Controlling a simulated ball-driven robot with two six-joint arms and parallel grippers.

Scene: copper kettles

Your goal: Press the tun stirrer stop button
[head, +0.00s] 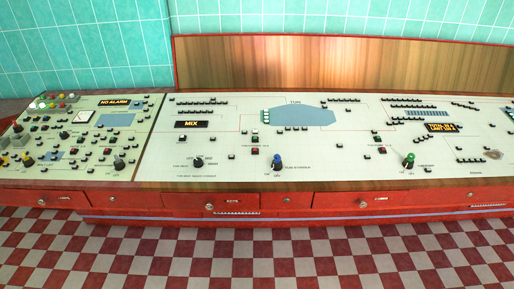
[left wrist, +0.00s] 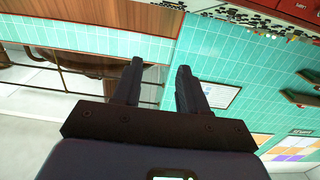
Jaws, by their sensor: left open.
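The control panel (head: 330,160) spans the head view. On it, a blue knob (head: 277,162) has a small label beside it that seems to end in "stirrer". Just up and left of this knob is a small red button (head: 255,151), with a green button (head: 255,138) above it. I cannot read which of them is the tun stirrer stop button. A second red button (head: 382,150) sits near a green knob (head: 410,160). My left gripper (left wrist: 160,80) shows only in the left wrist view, open and empty, away from the panel. My right gripper is in neither view.
Left of the main panel is another console section (head: 75,135) with several knobs and buttons. Red drawers (head: 235,205) run below the panel edge. A wooden backboard (head: 350,65) stands behind. The checkered floor (head: 250,250) in front is clear.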

